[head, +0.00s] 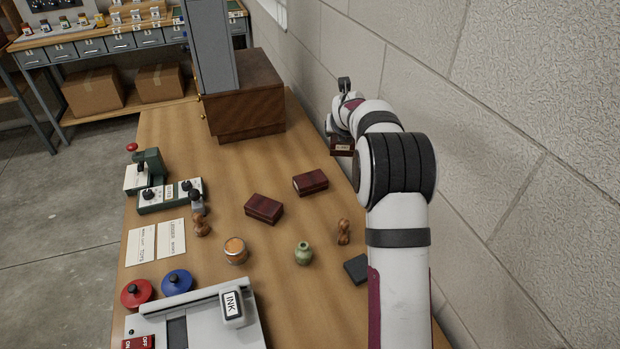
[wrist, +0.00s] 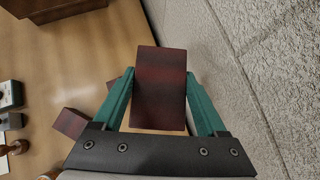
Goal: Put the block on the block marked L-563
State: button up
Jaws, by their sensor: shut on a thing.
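My gripper (wrist: 160,88) is shut on a dark red block (wrist: 159,80), with one green finger on each side of it. In the head view the held block (head: 342,147) is up near the wall, beyond the table blocks, and shows a small pale label too small to read. Two similar dark red blocks lie on the table, apart from each other: one in the middle (head: 264,208) and one to its right, farther back (head: 311,182). No marking is readable on either, so I cannot tell which is L-563. In the wrist view one table block (wrist: 70,122) shows left of my gripper.
A brown wooden cabinet (head: 245,105) stands at the table's back. A concrete wall (head: 500,90) runs close on the right. A green vase (head: 303,253), an orange-topped jar (head: 236,250), wooden stamps (head: 343,232) and a dark pad (head: 357,268) stand nearer. Table around the two blocks is clear.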

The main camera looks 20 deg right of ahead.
notch_tip(320, 180, down, 5)
send_over(301, 180)
jog(key=f, duration=0.6)
jog(key=shift+s+d+f, duration=0.2)
jog(key=shift+s+f, duration=0.05)
jog(key=shift+f, duration=0.1)
jog(key=shift+w+a+f, duration=0.1)
jog(key=shift+f, duration=1)
jog(key=shift+w+a+f, duration=0.1)
jog(key=shift+f, duration=0.95)
jog(key=shift+f, duration=0.1)
jog(key=o, duration=1.6)
